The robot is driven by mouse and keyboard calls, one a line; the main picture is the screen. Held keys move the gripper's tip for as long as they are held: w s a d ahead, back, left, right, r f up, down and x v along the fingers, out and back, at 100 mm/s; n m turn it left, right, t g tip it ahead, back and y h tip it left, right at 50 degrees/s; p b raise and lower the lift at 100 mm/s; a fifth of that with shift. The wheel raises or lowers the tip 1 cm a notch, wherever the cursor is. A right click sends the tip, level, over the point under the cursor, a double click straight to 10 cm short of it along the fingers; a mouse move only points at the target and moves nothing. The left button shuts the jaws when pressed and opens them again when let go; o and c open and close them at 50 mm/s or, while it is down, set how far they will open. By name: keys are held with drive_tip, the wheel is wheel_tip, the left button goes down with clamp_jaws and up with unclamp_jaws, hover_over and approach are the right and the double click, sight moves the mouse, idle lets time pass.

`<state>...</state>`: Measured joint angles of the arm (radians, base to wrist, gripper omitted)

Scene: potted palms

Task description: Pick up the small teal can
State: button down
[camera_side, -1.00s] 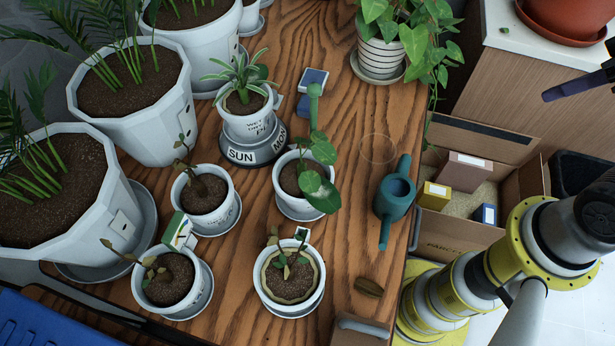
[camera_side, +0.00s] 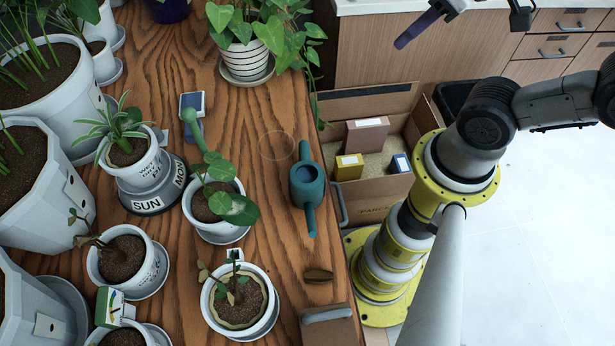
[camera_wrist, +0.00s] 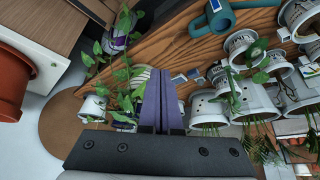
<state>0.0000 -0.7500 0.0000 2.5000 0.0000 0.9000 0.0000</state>
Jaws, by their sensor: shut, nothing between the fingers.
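The small teal can (camera_side: 307,190) stands on the wooden table near its right edge in the side view. It has an open round top, with one slim part toward the back and another toward the front. In the wrist view the teal can (camera_wrist: 215,18) is partly cut off by the top edge. My gripper (camera_side: 403,40) is at the top of the side view, right of and away from the can, partly out of frame. In the wrist view the purple fingers of my gripper (camera_wrist: 161,78) are together and empty, pointing at the striped-pot plant area.
Several potted plants fill the left and middle of the table (camera_side: 275,90). A trailing plant (camera_side: 250,35) stands at the back. An open cardboard box (camera_side: 385,195) with small boxes lies right of the table. A brown object (camera_side: 318,275) lies in front of the can.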

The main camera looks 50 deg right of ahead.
drive_tip(key=c, duration=0.6)
unclamp_jaws()
